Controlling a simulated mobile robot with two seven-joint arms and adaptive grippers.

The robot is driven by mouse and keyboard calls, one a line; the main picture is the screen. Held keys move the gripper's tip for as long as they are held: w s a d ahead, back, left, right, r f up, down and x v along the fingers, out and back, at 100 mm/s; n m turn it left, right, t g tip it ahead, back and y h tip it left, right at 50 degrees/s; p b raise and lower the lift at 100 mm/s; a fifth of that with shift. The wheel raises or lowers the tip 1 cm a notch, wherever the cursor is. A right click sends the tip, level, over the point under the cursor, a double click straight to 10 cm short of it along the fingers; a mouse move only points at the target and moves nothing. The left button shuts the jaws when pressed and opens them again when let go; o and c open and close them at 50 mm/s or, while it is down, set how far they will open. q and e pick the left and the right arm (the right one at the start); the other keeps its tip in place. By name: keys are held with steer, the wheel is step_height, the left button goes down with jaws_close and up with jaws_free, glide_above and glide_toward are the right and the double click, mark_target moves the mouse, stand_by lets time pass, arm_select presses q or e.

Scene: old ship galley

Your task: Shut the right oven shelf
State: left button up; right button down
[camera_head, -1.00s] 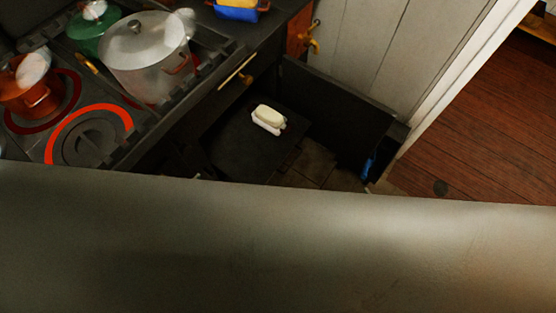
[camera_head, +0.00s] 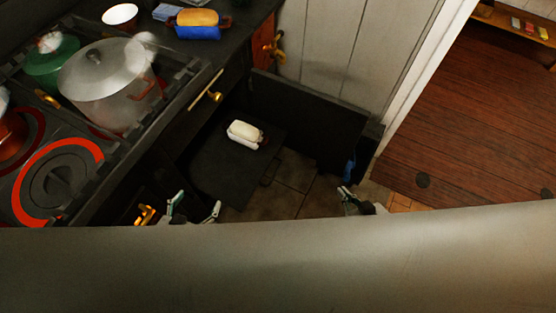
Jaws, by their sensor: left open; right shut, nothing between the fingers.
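The right oven shelf (camera_head: 222,178) is a dark flat panel that sticks out from the stove front over the floor. A small white dish with a cream-coloured top (camera_head: 245,134) sits on it. A dark open door panel (camera_head: 305,117) stands beyond the shelf. My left gripper (camera_head: 194,208) is open and empty near the shelf's near edge; I cannot tell whether it touches. My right gripper (camera_head: 346,194) is shut and empty, right of the shelf and apart from it, near the door's near end. A large grey surface hides everything below the grippers.
The stove top (camera_head: 112,150) at the left bears a big lidded pot (camera_head: 100,85), a green pot (camera_head: 52,68) and red-ringed burners (camera_head: 50,180). A blue and yellow item (camera_head: 197,24) lies on the counter.

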arm_select(q)
steer(key=w+d+f+t+h+b, duration=0.15)
steer(key=w+d+b, duration=0.3)
steer(key=b, duration=0.65)
arm_select(e)
steer(key=w+a+f+m+g+y+b, duration=0.3)
steer(key=w+f+m+y+b, duration=0.7)
steer(key=w+f+m+b, duration=1.05)
arm_select(q)
steer(key=s+d+f+n+h+p, duration=0.1)
steer(key=s+d+f+n, duration=0.2)
steer(key=d+f, duration=0.4)
step_height(320, 180, down, 3)
steer(key=shift+r+n+h, duration=0.15)
steer(key=shift+n+h, duration=0.15)
steer(key=shift+h, duration=0.05)
arm_select(e)
steer(key=w+a+f+m, duration=0.6)
steer(key=w+a, duration=0.5)
steer(key=shift+a+f, duration=0.15)
steer(key=shift+a, duration=0.25)
steer(key=shift+w, duration=0.1)
